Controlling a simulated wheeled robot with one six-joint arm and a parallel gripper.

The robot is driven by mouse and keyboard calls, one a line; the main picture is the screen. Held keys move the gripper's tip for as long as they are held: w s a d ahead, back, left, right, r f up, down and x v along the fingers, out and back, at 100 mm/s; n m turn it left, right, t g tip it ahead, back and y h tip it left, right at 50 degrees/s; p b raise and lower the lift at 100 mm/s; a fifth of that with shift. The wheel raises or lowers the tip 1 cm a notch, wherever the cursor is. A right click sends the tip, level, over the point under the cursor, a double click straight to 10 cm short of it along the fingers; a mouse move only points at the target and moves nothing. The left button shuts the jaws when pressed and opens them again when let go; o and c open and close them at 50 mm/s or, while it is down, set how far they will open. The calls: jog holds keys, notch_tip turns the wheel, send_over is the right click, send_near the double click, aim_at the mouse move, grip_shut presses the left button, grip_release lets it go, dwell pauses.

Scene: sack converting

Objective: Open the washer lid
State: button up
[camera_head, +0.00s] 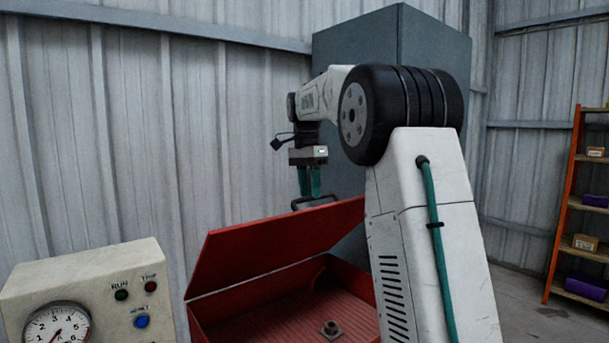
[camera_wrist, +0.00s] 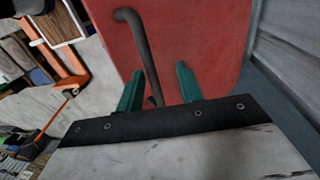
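The red washer (camera_head: 218,316) stands in the lower middle of the head view, with its red lid (camera_head: 270,242) raised and tilted up at the back. The lid also fills much of the wrist view (camera_wrist: 215,40). A dark bar handle (camera_head: 316,201) sits at the lid's upper edge; it shows in the wrist view (camera_wrist: 143,50) too. My gripper (camera_head: 309,194) points down at the handle. Its green fingers (camera_wrist: 160,88) are apart, with the handle between them in the wrist view and visible gaps on both sides. Whether the fingertips reach past the bar is unclear.
A metal fitting (camera_head: 331,329) lies on the ribbed floor inside the washer. A control box with a dial gauge (camera_head: 58,327) stands at the lower left. A tall grey cabinet (camera_head: 355,45) is behind my arm. An orange shelf rack (camera_head: 562,200) stands at the right, with clear floor before it.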

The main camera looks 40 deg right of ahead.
jog(key=shift+w+r, duration=0.6)
jog(key=shift+r, duration=0.15)
jog(key=shift+w+r, duration=0.55)
jog(key=shift+r, duration=0.2)
